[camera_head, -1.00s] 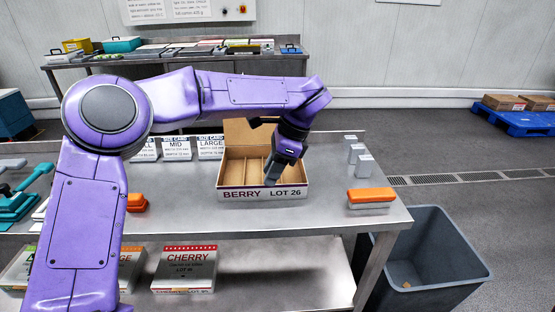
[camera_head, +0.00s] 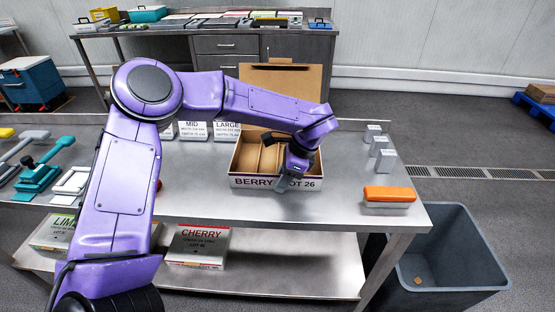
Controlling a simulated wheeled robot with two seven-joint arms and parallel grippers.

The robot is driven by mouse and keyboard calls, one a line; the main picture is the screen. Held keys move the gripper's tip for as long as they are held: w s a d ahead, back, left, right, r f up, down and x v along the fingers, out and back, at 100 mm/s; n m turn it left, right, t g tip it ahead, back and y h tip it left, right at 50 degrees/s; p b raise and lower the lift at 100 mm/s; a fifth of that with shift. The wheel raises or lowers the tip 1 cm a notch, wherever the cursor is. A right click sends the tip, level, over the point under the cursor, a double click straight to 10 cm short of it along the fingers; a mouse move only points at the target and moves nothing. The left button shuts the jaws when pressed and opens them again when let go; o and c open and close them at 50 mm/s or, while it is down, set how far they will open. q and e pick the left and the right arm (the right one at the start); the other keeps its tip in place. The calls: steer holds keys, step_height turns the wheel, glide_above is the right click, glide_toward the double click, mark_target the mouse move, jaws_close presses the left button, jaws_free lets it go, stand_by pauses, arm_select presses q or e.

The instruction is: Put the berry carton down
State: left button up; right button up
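The berry carton (camera_head: 250,182) stands upright on the steel table (camera_head: 195,198), with its brown lid (camera_head: 285,79) raised at the back. Its front reads BERRY LOT 26, and brown dividers show inside. My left gripper (camera_head: 292,172) is at the carton's front wall, right of its middle, and covers part of the lettering. The fingers are too small and dark to tell whether they grip the wall. My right gripper is not in view.
Size cards (camera_head: 193,131) stand left of the carton. A grey bin (camera_head: 445,255) stands right of the table. A CHERRY carton (camera_head: 199,246) sits on the lower shelf.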

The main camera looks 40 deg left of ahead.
arm_select(q)
steer(key=shift+s+r, duration=0.1)
steer(key=shift+s, duration=0.05)
steer(key=shift+c, duration=0.3)
jaws_close()
